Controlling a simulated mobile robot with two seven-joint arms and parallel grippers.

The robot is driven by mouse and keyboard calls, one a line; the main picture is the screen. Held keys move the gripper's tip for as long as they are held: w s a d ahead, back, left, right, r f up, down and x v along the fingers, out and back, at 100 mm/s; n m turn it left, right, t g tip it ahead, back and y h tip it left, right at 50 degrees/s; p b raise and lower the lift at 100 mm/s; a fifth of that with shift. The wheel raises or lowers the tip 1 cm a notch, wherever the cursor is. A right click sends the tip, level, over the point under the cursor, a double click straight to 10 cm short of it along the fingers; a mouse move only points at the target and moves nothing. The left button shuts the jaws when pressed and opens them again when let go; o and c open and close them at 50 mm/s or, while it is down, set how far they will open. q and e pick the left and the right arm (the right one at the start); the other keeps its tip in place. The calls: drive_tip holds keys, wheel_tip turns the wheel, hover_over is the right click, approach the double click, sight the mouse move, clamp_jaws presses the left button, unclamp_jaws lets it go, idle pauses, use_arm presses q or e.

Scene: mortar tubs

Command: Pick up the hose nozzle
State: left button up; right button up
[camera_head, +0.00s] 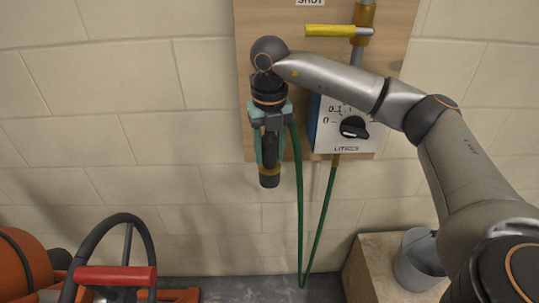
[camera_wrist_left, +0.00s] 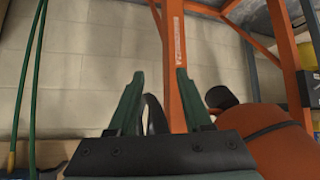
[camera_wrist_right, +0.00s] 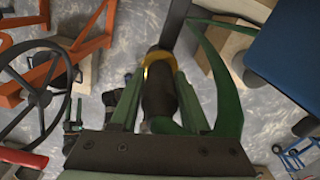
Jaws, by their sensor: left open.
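The hose nozzle (camera_head: 269,179), black with a yellow ring, points down in front of the wooden board on the wall. My right gripper (camera_head: 270,150) reaches down over it, with one finger on each side. In the right wrist view the nozzle (camera_wrist_right: 160,95) lies between the fingers of my right gripper (camera_wrist_right: 155,75); I cannot tell whether they press on it. Its upper end is hidden behind the gripper. My left gripper (camera_wrist_left: 160,80) is open and empty in the left wrist view, and out of the head view.
A green hose (camera_head: 302,220) hangs in a loop below the board. A dial box (camera_head: 346,128) and a yellow-handled valve (camera_head: 330,31) are on the board (camera_head: 410,12). An orange machine with a black wheel (camera_head: 110,225) stands lower left. A grey bucket (camera_head: 412,270) stands lower right.

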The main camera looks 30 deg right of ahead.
clamp_jaws()
drive_tip(key=shift+r, duration=0.1)
idle(0.4)
drive_tip(key=shift+r, duration=0.55)
drive_tip(key=s+a+r, duration=0.8)
drive_tip(key=s+r, duration=0.3)
drive_tip(key=shift+a+r, duration=0.3)
drive_tip(key=shift+r, duration=0.1)
